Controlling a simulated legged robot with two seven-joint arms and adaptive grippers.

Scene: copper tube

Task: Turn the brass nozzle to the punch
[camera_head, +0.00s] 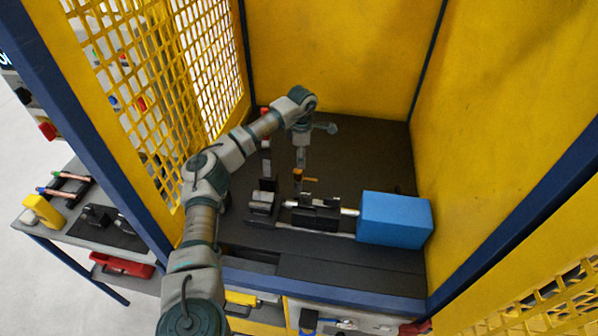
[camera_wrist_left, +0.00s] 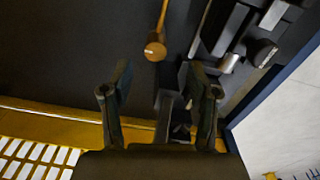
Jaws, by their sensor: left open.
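The brass nozzle (camera_head: 298,175) stands on the dark bench inside the yellow enclosure, with a thin spout pointing right. In the left wrist view its round brass end (camera_wrist_left: 155,49) lies just beyond the fingertips, roughly between them, with a rod running up from it. My left gripper (camera_head: 301,160) points down right above the nozzle. In the wrist view the fingers of this gripper (camera_wrist_left: 160,92) are wide apart with nothing between them. A machine with a black clamp block (camera_head: 316,214) and a silver rod stands in front of the nozzle; I cannot tell which part is the punch.
A blue box (camera_head: 396,218) forms the machine's right end. A grey block (camera_head: 263,204) stands at its left. Yellow walls close in the bench. Outside on the left, a side table (camera_head: 62,231) holds copper tubes (camera_head: 64,190) on a rack. Dark bench space is free behind the machine.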

